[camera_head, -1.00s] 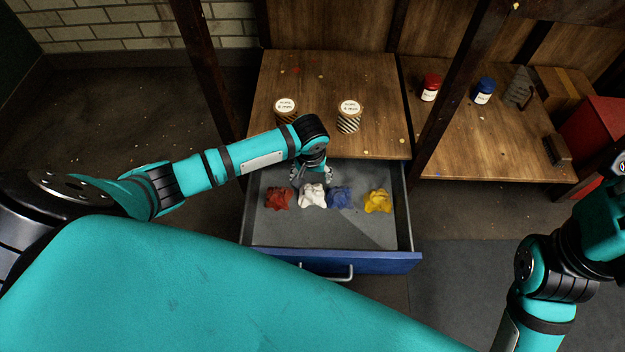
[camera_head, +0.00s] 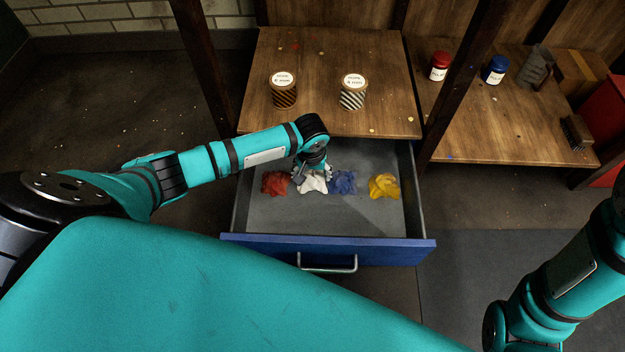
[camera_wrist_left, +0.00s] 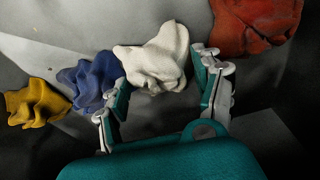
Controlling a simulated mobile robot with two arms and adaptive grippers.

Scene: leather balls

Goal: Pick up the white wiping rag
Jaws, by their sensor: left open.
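The white rag (camera_head: 313,184) lies crumpled in the open drawer, between the red rag (camera_head: 276,183) and the blue rag (camera_head: 344,182). My left gripper (camera_head: 313,172) is over the white rag and partly covers it in the head view. In the left wrist view, the left gripper (camera_wrist_left: 158,88) is open, and the white rag (camera_wrist_left: 157,58) lies at and just beyond its fingertips, between them. I cannot tell whether the fingers touch it. My right gripper is out of view; only its arm shows at the right.
A yellow rag (camera_head: 384,187) lies at the right in the drawer (camera_head: 270,220). Two striped cans, brown (camera_head: 284,95) and black-and-white (camera_head: 352,97), stand on the wooden top above. A red jar (camera_head: 439,68) and a blue jar (camera_head: 494,72) stand on the shelf to the right.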

